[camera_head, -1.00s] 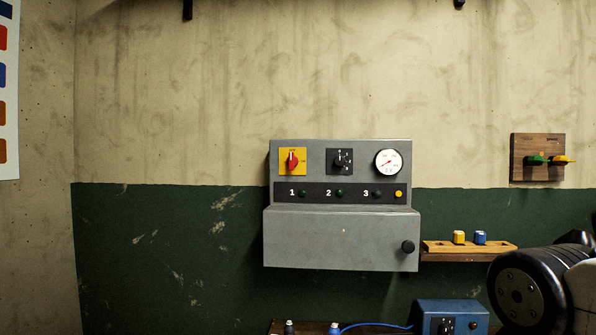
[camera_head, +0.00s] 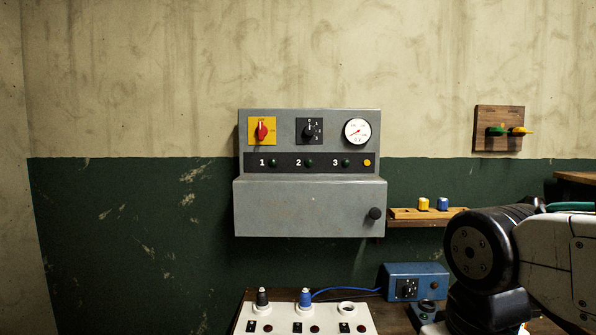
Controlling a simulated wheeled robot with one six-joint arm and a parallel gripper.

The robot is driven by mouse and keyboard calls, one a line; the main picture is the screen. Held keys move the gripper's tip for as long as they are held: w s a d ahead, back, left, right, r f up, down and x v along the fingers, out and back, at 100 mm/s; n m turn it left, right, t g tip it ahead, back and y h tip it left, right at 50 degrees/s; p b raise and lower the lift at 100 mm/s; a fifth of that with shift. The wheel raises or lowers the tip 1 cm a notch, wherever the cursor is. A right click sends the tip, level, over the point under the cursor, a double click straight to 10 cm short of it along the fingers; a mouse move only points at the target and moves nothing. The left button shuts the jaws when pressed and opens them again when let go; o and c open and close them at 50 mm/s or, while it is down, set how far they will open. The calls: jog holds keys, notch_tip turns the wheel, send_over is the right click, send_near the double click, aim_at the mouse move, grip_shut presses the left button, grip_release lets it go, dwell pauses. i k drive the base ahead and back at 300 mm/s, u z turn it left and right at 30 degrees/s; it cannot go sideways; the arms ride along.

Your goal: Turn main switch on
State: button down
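The likely main switch is a red rotary knob (camera_head: 262,130) on a yellow plate, at the upper left of a grey wall-mounted control box (camera_head: 310,208). The knob looks upright, and its small lettering is too small to read. A black selector knob (camera_head: 309,131) with numbers and a white round gauge (camera_head: 357,132) sit to its right. Below is a black strip with dark green lamps marked 1, 2, 3 and a yellow lamp (camera_head: 367,162). My arm shows at the lower right, well away from the box. My gripper is not in view.
A white panel (camera_head: 283,320) with black and blue plugs stands on the bench below. A blue box (camera_head: 418,282) with a cable is beside it. A wooden shelf (camera_head: 402,214) holds yellow and blue blocks. The wall left of the grey box is clear.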

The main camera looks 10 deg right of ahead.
aim_at(262, 130)
jog(key=z, duration=0.05)
jog(key=i, duration=0.65)
jog(key=u, duration=0.05)
jog(key=k, duration=1.65)
jog(key=u, duration=0.45)
jog(key=i, duration=1.25)
jog(key=z, duration=0.35)
